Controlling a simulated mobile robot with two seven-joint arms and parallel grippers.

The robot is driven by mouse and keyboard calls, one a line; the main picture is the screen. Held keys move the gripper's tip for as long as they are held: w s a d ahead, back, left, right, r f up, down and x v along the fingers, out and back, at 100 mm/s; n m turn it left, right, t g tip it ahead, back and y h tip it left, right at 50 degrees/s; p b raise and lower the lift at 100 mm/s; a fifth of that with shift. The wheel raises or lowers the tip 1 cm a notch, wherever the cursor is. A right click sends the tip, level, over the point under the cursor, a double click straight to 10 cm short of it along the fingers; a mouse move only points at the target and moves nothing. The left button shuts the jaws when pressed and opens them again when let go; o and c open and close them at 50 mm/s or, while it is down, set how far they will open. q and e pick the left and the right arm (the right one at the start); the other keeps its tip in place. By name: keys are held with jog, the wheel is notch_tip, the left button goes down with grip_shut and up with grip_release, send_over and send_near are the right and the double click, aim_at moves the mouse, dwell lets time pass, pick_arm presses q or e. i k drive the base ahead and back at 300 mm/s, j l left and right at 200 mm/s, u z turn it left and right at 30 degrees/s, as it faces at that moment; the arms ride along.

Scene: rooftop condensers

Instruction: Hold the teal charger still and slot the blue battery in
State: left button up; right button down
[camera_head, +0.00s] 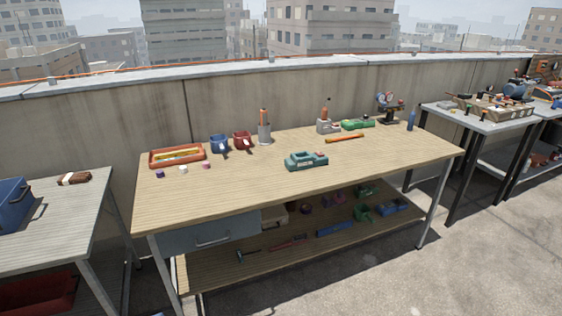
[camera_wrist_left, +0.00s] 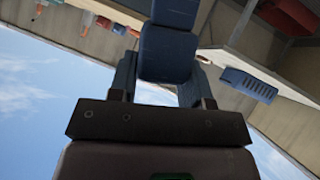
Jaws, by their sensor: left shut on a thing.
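The teal charger (camera_head: 306,161) sits on the wooden workbench (camera_head: 250,195), right of the middle, with no gripper at it in the head view. In the left wrist view my left gripper (camera_wrist_left: 162,92) is shut on a blue block, which I take to be the blue battery (camera_wrist_left: 168,45). The block stands out beyond the fingers, with its lower end between them. Neither gripper shows in the head view, and my right gripper is in no frame.
An orange tray (camera_head: 177,163), a blue bin (camera_head: 220,146), a red bin (camera_head: 242,142) and a grey cup (camera_head: 264,135) stand toward the bench's back left. A green device (camera_head: 357,124) and an orange-handled tool (camera_head: 345,138) lie behind the charger. The bench front is clear.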

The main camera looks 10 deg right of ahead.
aim_at(300, 160)
jog(key=i+l+u, duration=0.1)
jog(key=i+l, duration=0.5)
jog(key=l, duration=0.2)
jog(key=i+l+u, duration=0.15)
jog(key=i+l, duration=0.15)
jog(key=i+l+u, duration=0.1)
jog(key=i+l, duration=0.15)
jog(key=l, duration=0.25)
jog(key=i+l, duration=0.25)
jog(key=l, duration=0.2)
jog(key=u, duration=0.05)
